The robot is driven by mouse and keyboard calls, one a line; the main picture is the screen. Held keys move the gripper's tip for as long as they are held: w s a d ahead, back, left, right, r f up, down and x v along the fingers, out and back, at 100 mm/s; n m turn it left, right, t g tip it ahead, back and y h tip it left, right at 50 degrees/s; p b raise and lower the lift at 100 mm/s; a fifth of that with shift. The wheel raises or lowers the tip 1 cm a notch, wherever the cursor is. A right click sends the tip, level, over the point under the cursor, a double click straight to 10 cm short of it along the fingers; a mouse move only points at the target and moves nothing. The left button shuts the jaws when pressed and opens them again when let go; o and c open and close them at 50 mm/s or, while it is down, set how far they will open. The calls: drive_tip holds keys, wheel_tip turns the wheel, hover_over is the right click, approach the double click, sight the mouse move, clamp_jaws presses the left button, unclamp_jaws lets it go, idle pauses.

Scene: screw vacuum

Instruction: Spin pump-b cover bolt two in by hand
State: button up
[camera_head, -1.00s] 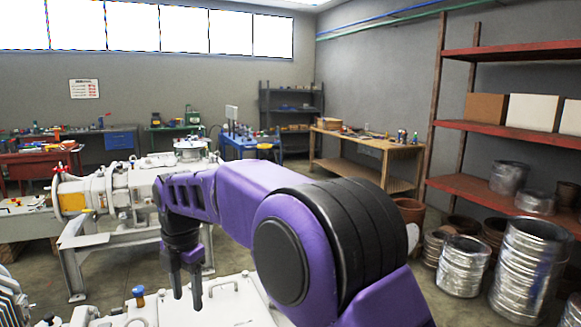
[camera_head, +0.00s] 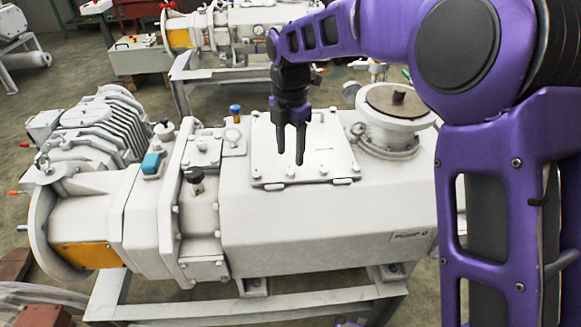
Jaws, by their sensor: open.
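A white pump (camera_head: 330,225) lies on a frame in the near middle, with a small label on its front side that I cannot read surely. A flat cover plate (camera_head: 332,150) lies on its top, with small bolts along its edge. One front-edge bolt (camera_head: 291,172) shows just below my fingertips. I cannot tell which bolt is bolt two or how far any bolt is in. My gripper (camera_head: 291,160) points down over the cover, open, with nothing seen between its two fingers. Its fingers hide part of the plate, and its exact height above it is unclear.
A round flange (camera_head: 395,103) stands up right of the cover. A dark knob (camera_head: 195,176) and a blue-capped fitting (camera_head: 235,112) stand left of it. A finned motor (camera_head: 92,130) is at the left. A second pump (camera_head: 245,28) stands behind.

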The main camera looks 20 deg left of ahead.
sight(290, 172)
drive_tip(key=shift+f+b, duration=0.3)
drive_tip(key=shift+f, duration=2.1)
clamp_jaws()
